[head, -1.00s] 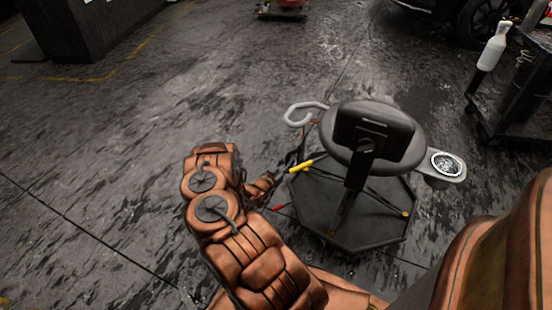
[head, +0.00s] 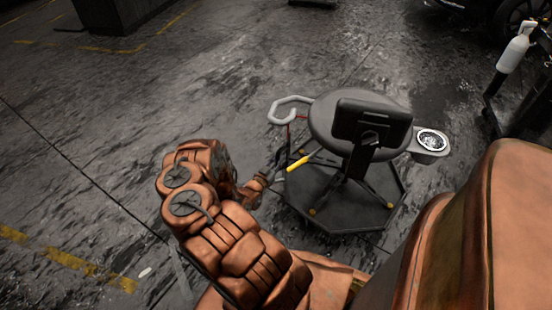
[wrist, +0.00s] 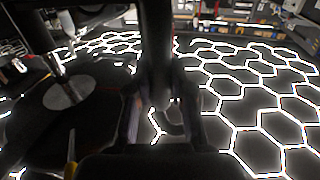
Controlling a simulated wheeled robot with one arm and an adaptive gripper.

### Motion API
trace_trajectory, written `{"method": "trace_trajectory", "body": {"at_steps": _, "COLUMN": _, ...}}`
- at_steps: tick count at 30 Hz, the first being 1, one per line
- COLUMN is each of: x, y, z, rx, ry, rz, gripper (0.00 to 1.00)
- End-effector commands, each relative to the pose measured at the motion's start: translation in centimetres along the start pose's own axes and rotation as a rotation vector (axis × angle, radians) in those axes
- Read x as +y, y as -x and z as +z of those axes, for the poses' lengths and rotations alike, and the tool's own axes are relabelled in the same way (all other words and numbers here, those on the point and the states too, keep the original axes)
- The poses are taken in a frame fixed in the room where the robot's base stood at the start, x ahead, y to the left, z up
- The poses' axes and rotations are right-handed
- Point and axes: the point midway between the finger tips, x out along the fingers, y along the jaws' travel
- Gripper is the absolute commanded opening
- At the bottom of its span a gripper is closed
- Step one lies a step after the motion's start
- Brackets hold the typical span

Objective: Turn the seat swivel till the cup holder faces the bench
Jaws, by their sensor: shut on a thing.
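The cup holder (head: 431,142), a grey bracket with a shiny round cup, sticks out on the right side. A pale looped handle (head: 289,108) sticks out on the left. My gripper (head: 278,160) is at the left of the seat, just below this loop. In the wrist view my gripper (wrist: 165,112) is shut around a grey curved piece that looks like the looped handle. The contact is dark and partly hidden. I cannot make out which thing is the bench.
A yellow-handled lever (head: 303,161) is close to my gripper under the seat. A white bottle (head: 515,50) stands by a dark cart at the upper right. A dark cabinet (head: 112,12) is at the upper left. The floor left of the seat is clear.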

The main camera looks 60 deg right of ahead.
Motion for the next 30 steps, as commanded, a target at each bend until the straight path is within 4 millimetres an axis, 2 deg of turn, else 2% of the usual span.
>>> {"method": "trace_trajectory", "body": {"at_steps": 1, "x": 1.24, "y": -0.19, "z": 0.05, "rx": 0.0, "ry": 0.005, "rz": 0.025, "gripper": 0.0}}
{"method": "trace_trajectory", "body": {"at_steps": 10, "x": 1.32, "y": -0.16, "z": 0.11, "rx": 0.0, "ry": 0.006, "rz": 0.026, "gripper": 0.0}}
{"method": "trace_trajectory", "body": {"at_steps": 11, "x": 1.33, "y": -0.16, "z": 0.11, "rx": 0.0, "ry": 0.006, "rz": 0.026, "gripper": 0.23}}
{"method": "trace_trajectory", "body": {"at_steps": 18, "x": 0.81, "y": -0.01, "z": 0.08, "rx": 0.0, "ry": 0.004, "rz": 0.016, "gripper": 0.47}}
{"method": "trace_trajectory", "body": {"at_steps": 30, "x": 0.34, "y": 0.65, "z": 0.08, "rx": -0.001, "ry": 0.002, "rz": 0.007, "gripper": 0.47}}
